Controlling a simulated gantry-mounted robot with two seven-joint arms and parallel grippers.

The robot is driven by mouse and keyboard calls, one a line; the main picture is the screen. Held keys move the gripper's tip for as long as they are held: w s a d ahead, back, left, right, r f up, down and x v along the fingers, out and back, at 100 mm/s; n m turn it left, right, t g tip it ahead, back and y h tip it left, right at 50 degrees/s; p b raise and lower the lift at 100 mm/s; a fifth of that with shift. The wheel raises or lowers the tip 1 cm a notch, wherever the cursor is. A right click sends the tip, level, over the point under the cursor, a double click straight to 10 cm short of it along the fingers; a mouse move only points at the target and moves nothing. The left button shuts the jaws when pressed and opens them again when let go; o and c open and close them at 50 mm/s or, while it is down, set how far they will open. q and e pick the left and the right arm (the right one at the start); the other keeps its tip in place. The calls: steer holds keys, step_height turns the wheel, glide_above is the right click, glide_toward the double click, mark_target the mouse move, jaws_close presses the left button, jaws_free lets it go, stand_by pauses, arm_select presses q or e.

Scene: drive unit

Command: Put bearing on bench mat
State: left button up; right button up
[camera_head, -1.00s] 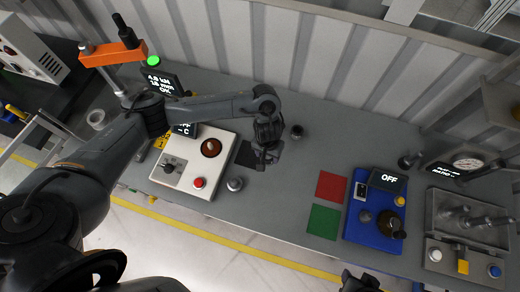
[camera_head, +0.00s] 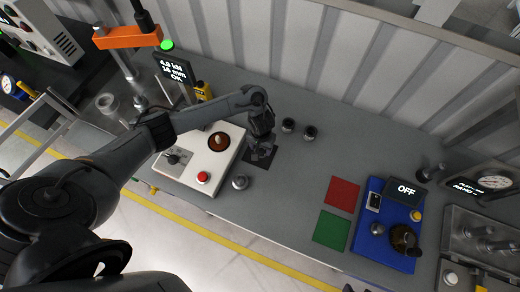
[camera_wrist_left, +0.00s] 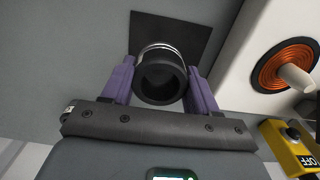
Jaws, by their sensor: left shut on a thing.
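My left gripper (camera_head: 262,149) is over the black square bench mat (camera_head: 262,166), beside the white heater unit. In the left wrist view its purple fingers (camera_wrist_left: 161,88) are shut on the bearing (camera_wrist_left: 159,84), a dark ring with a silver band. The bearing overlaps the near part of the mat (camera_wrist_left: 194,27) in that view. I cannot tell whether it touches the mat. In the head view the gripper mostly hides the bearing. Only a dark tip of my right gripper (camera_head: 348,288) shows at the bottom edge.
The white unit (camera_head: 190,177) with a copper coil (camera_head: 219,141) stands left of the mat. A silver round part (camera_head: 240,182) and two dark cylinders (camera_head: 288,125) (camera_head: 310,132) stand nearby. Red (camera_head: 342,194) and green (camera_head: 331,230) squares and a blue unit (camera_head: 376,240) lie right. Bench between is clear.

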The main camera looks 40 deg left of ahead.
arm_select(q)
steer(key=shift+w+a+f, duration=0.5)
steer(key=shift+w+a, duration=0.1)
steer(key=shift+a, duration=0.2)
steer(key=shift+f+b, duration=0.45)
steer(key=shift+f, duration=1.55)
steer(key=shift+f, duration=0.15)
steer(key=o, duration=1)
